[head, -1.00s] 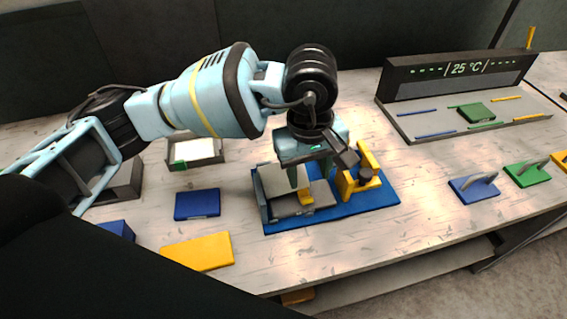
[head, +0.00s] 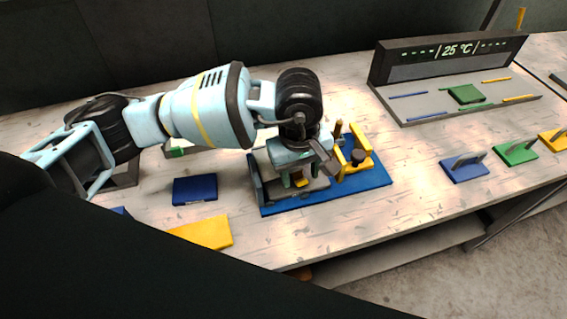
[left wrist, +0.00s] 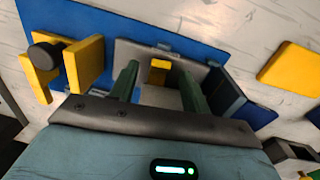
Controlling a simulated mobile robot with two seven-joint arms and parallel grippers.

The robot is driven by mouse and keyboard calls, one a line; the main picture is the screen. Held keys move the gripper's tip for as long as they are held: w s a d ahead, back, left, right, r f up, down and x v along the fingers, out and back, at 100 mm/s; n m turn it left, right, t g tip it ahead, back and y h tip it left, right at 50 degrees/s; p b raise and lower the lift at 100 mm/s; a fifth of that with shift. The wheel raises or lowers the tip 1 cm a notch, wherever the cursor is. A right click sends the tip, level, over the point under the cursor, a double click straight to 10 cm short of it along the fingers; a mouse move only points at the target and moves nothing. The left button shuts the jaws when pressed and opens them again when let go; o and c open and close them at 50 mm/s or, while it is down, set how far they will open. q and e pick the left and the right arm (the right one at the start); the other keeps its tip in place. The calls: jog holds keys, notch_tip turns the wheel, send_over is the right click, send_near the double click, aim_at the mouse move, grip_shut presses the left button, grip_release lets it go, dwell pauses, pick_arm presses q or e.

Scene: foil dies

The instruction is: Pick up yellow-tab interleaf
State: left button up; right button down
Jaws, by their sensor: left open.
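The yellow tab of the interleaf (head: 300,182) shows low between the fingers of my left gripper (head: 294,180). The interleaf's grey sheet is mostly hidden under the gripper in the head view. It lies in a grey fixture on a blue base plate (head: 376,178). In the left wrist view the yellow tab (left wrist: 159,66) sits between and beyond the two green fingers of the open left gripper (left wrist: 158,85), which stand apart on either side of it. I cannot tell whether the fingers touch the sheet. My right gripper is not in view.
A yellow clamp-like block (head: 358,153) with a dark knob stands on the base plate, right of the gripper. A blue block (head: 195,189) and a yellow plate (head: 208,233) lie to the left. Handled blocks and a display tray (head: 455,112) are at the right.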

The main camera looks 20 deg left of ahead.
pick_arm(q)
jog(key=shift+w+d+f, duration=0.1)
jog(key=shift+f, duration=0.75)
grip_shut()
jog(key=shift+r, duration=0.15)
